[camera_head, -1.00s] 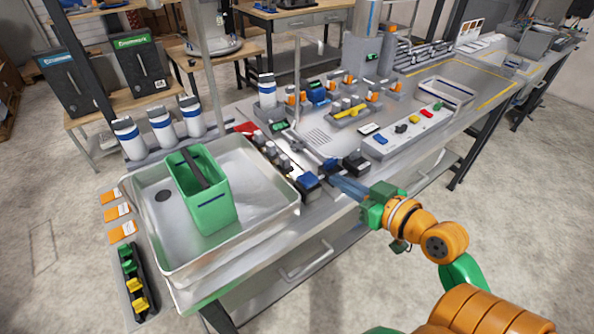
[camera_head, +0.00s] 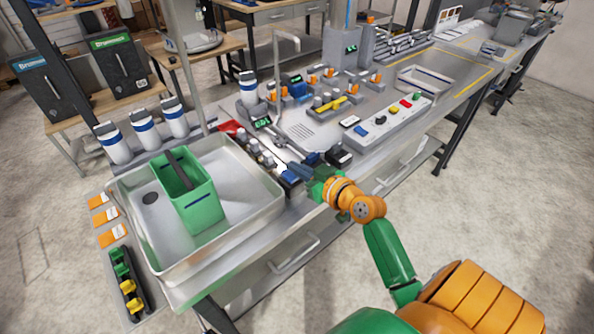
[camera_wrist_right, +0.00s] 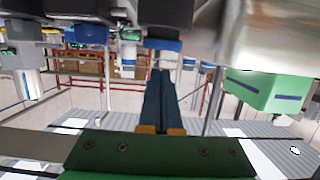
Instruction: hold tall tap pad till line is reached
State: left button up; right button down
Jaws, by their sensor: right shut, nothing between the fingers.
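A green container (camera_head: 192,200) with a dark line low on its front stands in the steel sink (camera_head: 255,215); its water level cannot be made out. It also shows in the right wrist view (camera_wrist_right: 262,92). A thin tall gooseneck tap (camera_head: 277,70) rises behind the counter. Dark boxes with blue pads stand at the front edge, one blue pad (camera_head: 290,177) left of my right gripper (camera_head: 304,171). In the right wrist view the shut, empty fingers (camera_wrist_right: 161,73) point toward a blue pad (camera_wrist_right: 165,44); contact cannot be told. My left gripper is out of view.
A white panel with coloured buttons (camera_head: 385,120) and a black box (camera_head: 340,156) lie right of the gripper. White bottles (camera_head: 143,133) line the back of the sink. A second upright pole (camera_head: 195,60) stands behind it. The floor in front is clear.

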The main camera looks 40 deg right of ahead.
aim_at(295, 180)
jog(key=shift+s+f, duration=0.1)
jog(key=shift+f, duration=0.75)
notch_tip(295, 180, down, 3)
jog(key=b, duration=0.3)
jog(key=shift+r, duration=0.15)
jog(key=shift+s+a+r, duration=0.1)
jog(key=shift+s+r, duration=0.05)
jog(key=shift+r, duration=0.1)
jog(key=shift+s, duration=0.1)
jog(key=shift+s+a, duration=0.1)
jog(key=shift+s, duration=0.15)
dwell(5.9)
